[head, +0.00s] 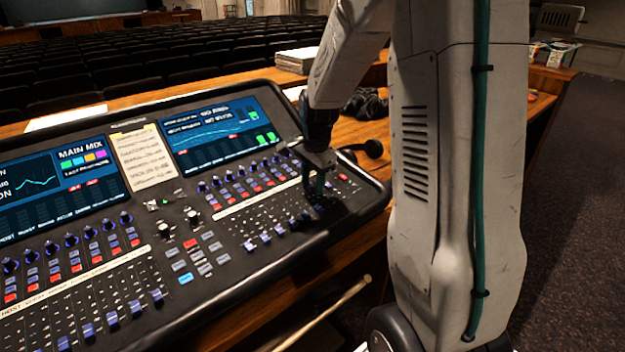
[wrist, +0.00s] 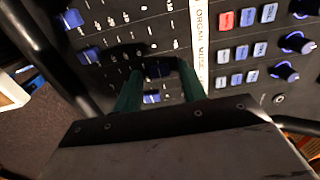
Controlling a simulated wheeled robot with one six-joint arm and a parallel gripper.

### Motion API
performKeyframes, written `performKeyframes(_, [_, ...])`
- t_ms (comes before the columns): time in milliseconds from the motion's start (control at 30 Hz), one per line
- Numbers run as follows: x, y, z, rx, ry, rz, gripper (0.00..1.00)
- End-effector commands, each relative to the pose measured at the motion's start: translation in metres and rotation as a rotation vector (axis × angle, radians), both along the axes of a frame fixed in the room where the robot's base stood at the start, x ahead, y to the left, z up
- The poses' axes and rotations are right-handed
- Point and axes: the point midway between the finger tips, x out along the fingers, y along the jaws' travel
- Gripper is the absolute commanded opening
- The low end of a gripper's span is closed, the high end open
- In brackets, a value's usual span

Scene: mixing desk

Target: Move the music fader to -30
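In the wrist view, the white label strip (wrist: 196,32) reads what looks like ORGAN and MUSIC. My gripper (wrist: 160,75) is open, with one finger on each side along the slot and gaps to the cap. The scale numbers are too small to read.
More fader caps (wrist: 90,55) lie beside the left finger. In the head view, a row of blue caps (head: 265,238) runs left of my gripper. The mixing desk's screens (head: 215,128) stand behind. A dark round-headed object (head: 373,149) is at the desk's right edge.

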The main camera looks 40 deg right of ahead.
Motion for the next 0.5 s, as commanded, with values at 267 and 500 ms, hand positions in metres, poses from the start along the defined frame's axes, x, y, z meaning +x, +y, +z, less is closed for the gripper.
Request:
performKeyframes(267, [-0.001, 0.000, 0.000, 0.000, 0.000, 0.000, 0.00])
performKeyframes(500, [-0.039, -0.002, -0.003, 0.000, 0.000, -0.003, 0.00])
